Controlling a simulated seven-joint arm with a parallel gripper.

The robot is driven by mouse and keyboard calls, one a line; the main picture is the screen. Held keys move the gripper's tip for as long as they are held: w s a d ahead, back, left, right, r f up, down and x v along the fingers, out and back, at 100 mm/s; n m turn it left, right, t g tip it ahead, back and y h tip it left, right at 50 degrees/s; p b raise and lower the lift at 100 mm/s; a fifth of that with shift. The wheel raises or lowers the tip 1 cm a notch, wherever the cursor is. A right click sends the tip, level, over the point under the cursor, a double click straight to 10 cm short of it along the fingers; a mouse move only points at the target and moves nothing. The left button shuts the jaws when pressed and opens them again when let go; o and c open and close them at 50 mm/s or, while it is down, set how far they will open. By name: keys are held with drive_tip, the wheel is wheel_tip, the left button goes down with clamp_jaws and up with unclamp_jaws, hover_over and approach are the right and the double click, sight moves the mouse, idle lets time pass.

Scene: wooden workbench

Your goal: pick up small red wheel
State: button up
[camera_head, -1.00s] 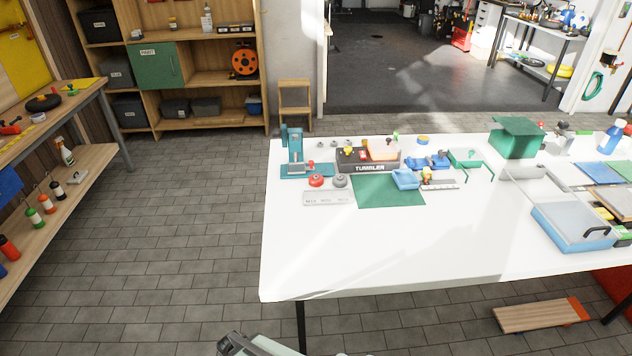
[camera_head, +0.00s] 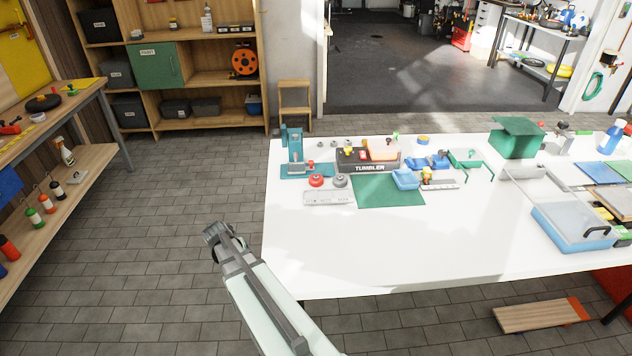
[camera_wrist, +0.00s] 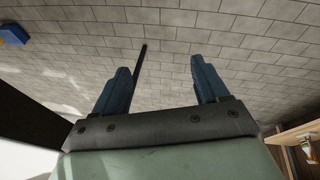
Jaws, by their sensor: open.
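A small red wheel (camera_head: 316,180) lies on the white table (camera_head: 330,240) in the head view, left of a similar grey wheel (camera_head: 340,181) and in front of a teal press-like stand (camera_head: 295,158). My gripper (camera_head: 213,232) is off the table's left edge, over the floor, well short of the wheel. The wheel is not in the wrist view.
Behind the wheels is a dark box labelled TUMBLER (camera_head: 369,167). A grey-white labelled strip (camera_head: 328,198) lies in front of them and a green mat (camera_head: 388,191) to their right. The table's front left is clear.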

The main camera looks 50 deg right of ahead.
drive_tip(key=w+d+r+m+t+h, duration=0.2)
drive_tip(key=w+d+r, duration=0.4)
drive_tip(key=d+r, duration=0.45)
wheel_tip(320, 180, up, 18)
drive_tip(key=m+g+y, duration=0.1)
drive_tip(key=m+g, duration=0.2)
drive_tip(key=m, duration=0.5)
hover_over(316, 176)
drive_tip(key=s+a, duration=0.1)
drive_tip(key=a, duration=0.4)
drive_tip(key=x, duration=1.3)
drive_tip(key=shift+w+a+f, duration=0.2)
drive_tip(key=shift+w+a, duration=0.1)
drive_tip(key=shift+a, duration=0.1)
drive_tip(key=shift+c, duration=0.2)
drive_tip(key=c, duration=0.8)
drive_tip(key=shift+c, duration=0.2)
